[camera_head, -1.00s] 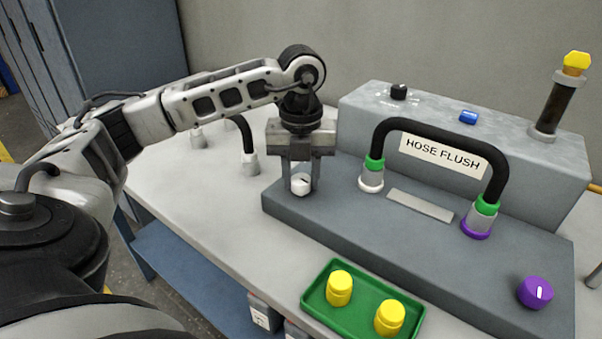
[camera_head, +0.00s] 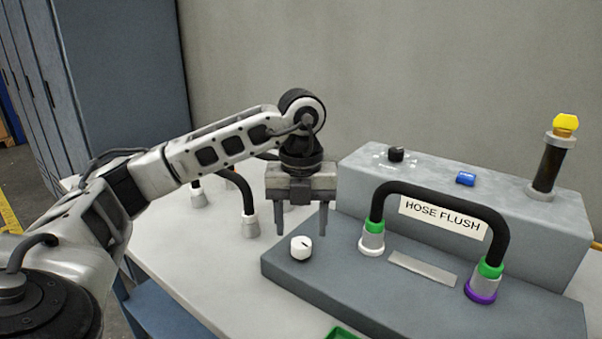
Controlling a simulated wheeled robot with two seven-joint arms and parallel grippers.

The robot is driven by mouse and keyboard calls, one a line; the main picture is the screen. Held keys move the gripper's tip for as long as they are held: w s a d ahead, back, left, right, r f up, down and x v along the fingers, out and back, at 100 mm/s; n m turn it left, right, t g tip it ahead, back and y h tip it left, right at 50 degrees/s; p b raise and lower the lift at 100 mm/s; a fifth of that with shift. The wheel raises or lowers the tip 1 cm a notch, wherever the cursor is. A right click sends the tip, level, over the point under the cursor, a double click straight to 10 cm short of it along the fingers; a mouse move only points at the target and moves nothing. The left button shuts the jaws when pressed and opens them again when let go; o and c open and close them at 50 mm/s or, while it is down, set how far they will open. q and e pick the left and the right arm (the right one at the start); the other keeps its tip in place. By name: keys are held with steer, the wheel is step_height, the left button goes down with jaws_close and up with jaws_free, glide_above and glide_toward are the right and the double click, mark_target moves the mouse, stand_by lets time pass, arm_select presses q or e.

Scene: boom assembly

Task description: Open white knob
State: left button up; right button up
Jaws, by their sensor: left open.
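The white knob (camera_head: 301,247) sits on the left end of the grey panel's lower deck (camera_head: 345,275). A dark mark shows on its top. My left gripper (camera_head: 301,232) points down just above the knob, its two fingers spread apart and empty. The fingertips look clear of the knob, which shows whole below and between them. My right gripper is not in view.
A black hose (camera_head: 440,195) arches over the panel between a white-based and a purple-based fitting, before a "HOSE FLUSH" label (camera_head: 441,218). A black knob (camera_head: 396,154), a blue knob (camera_head: 465,179) and a yellow-topped post (camera_head: 553,160) stand on the raised back. A green tray (camera_head: 341,334) barely shows.

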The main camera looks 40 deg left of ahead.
mark_target(301, 242)
arm_select(q)
step_height(301, 242, up, 12)
steer(key=p, duration=0.4)
steer(key=shift+r, duration=0.15)
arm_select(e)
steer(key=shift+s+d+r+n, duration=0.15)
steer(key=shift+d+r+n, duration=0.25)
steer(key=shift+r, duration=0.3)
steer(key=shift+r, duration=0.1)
